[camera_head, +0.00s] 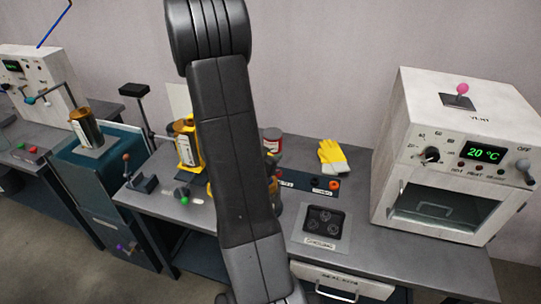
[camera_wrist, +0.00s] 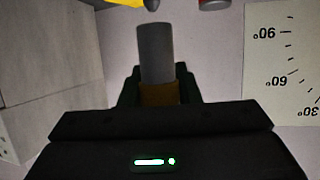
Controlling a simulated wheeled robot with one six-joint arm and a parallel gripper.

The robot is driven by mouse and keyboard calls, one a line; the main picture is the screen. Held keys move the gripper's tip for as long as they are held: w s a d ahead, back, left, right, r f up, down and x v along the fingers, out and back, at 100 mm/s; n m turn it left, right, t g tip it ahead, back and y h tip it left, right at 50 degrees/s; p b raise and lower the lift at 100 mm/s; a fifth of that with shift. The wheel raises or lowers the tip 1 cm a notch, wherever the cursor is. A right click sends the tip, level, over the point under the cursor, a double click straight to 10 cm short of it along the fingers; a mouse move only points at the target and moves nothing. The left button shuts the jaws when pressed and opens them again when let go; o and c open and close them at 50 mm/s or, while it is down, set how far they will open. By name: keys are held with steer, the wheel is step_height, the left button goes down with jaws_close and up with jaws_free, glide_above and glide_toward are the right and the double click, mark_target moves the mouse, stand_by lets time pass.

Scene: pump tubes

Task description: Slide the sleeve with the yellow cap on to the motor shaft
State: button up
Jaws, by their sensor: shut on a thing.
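My gripper (camera_wrist: 158,92) shows in the wrist view, its dark jaws closed around the lower end of a grey cylindrical sleeve (camera_wrist: 156,50). A dull yellow-brown band, which looks like the yellow cap (camera_wrist: 159,94), sits between the jaws. The sleeve points up in the picture. Just beyond its far end is a dark rounded tip (camera_wrist: 152,5), possibly the motor shaft, beside a yellow part (camera_wrist: 124,2) cut off by the top edge. I cannot tell whether tip and sleeve touch. In the head view my arm hides the gripper and sleeve.
A white angle scale (camera_wrist: 283,60) is at the right of the wrist view. A white oven (camera_head: 450,150) stands right.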

steer(key=shift+f+b, duration=1.15)
steer(key=shift+f, duration=0.25)
stand_by(0.4)
steer(key=o, duration=1.1)
steer(key=shift+r, duration=0.1)
steer(key=v, duration=1.3)
steer(key=shift+s+a, duration=0.1)
steer(key=shift+s, duration=0.3)
steer(key=shift+w, duration=0.1)
steer(key=x, duration=1.3)
steer(key=shift+w, duration=0.25)
steer(key=shift+w+r, duration=0.1)
steer(key=shift+r, duration=0.05)
